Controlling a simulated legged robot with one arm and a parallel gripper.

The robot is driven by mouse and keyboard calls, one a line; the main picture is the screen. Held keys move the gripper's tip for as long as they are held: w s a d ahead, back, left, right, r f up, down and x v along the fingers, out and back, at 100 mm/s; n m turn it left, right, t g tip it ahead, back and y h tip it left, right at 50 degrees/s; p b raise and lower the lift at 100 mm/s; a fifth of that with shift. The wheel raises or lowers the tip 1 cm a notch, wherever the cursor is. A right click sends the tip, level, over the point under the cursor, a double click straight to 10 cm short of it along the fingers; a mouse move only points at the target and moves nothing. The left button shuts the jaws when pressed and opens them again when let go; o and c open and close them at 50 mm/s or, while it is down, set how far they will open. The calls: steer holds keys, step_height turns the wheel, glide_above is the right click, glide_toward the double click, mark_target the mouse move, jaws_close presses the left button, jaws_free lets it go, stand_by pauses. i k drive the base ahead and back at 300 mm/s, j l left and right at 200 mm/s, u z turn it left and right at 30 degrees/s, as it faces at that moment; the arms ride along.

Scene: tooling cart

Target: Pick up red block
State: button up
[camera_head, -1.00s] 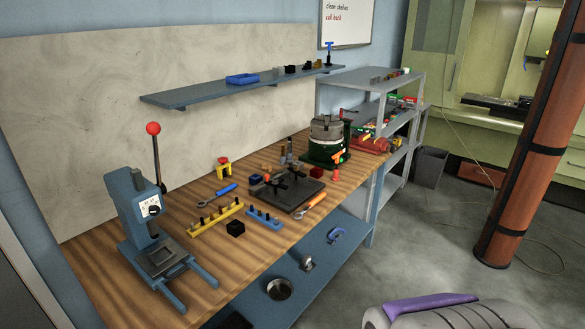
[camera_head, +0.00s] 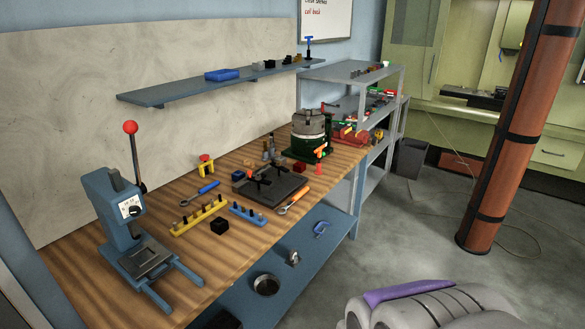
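A small dark red block (camera_head: 300,166) sits on the wooden workbench (camera_head: 88,270), just behind the black fixture plate (camera_head: 270,190) and in front of the green-based chuck (camera_head: 309,140). It is small in the picture, and nothing visible is touching it. My gripper is not in view.
The bench also holds a blue press (camera_head: 125,225) with a red-knobbed lever, a yellow peg strip (camera_head: 198,218), a blue peg strip (camera_head: 248,214), a black block (camera_head: 219,227) and an orange-handled wrench (camera_head: 294,200). A wall shelf (camera_head: 150,97) hangs above. Open floor (camera_head: 420,230) lies right.

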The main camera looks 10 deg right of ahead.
mark_target(299, 167)
steer(key=i+l+u, duration=0.1)
steer(key=i+l, duration=0.2)
steer(key=i, duration=0.3)
steer(key=i+l, duration=0.35)
steer(key=i, duration=0.2)
steer(key=i+l+u, duration=0.15)
steer(key=i+l, duration=0.25)
steer(key=i, duration=0.15)
steer(key=i+l, duration=0.4)
steer(key=i, duration=0.15)
steer(key=i+u, duration=0.05)
